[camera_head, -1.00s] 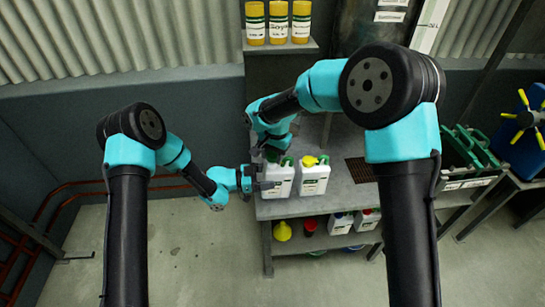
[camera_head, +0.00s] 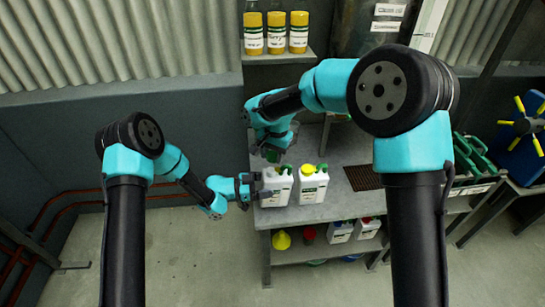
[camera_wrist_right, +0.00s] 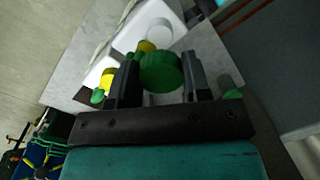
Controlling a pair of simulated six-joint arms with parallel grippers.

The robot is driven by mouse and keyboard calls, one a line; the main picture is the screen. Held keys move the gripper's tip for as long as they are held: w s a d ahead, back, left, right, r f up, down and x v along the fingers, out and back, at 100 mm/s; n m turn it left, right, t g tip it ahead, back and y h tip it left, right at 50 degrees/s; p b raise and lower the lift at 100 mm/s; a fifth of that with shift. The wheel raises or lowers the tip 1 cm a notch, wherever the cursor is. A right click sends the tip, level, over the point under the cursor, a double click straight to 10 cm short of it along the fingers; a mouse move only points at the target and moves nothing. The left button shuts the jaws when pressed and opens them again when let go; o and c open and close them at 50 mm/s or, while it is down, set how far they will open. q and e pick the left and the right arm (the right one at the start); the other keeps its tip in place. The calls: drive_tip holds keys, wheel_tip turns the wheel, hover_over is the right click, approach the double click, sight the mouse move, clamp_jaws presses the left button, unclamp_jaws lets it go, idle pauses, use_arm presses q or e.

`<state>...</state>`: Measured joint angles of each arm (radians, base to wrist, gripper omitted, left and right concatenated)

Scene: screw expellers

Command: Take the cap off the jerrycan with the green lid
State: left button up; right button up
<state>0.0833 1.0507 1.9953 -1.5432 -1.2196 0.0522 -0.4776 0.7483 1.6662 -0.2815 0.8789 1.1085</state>
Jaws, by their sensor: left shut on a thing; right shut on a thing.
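The white jerrycan (camera_head: 276,188) with a green handle stands at the table's front left edge. My left gripper (camera_head: 259,189) is shut on its left side. My right gripper (camera_head: 271,154) is above the jerrycan. In the right wrist view (camera_wrist_right: 160,78) its two fingers are shut on the green cap (camera_wrist_right: 160,70). The jerrycan's white body (camera_wrist_right: 152,22) lies beyond the cap there, with a pale round neck (camera_wrist_right: 162,36) showing. The cap looks lifted clear of that neck. In the head view the cap is mostly hidden by the gripper.
A second white jerrycan (camera_head: 309,188) with a yellow cap stands close on the right. A dark grate (camera_head: 363,178) is set in the table farther right. A yellow funnel (camera_head: 282,240) and more containers sit on the lower shelf. Yellow-capped bottles (camera_head: 276,34) stand on the upper shelf.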

use_arm(q)
drive_tip(key=o, duration=1.7)
drive_tip(key=a, duration=0.4)
drive_tip(key=s+a, duration=0.1)
drive_tip(key=a, duration=0.6)
drive_tip(key=shift+s+a, duration=0.35)
drive_tip(key=shift+a, duration=0.05)
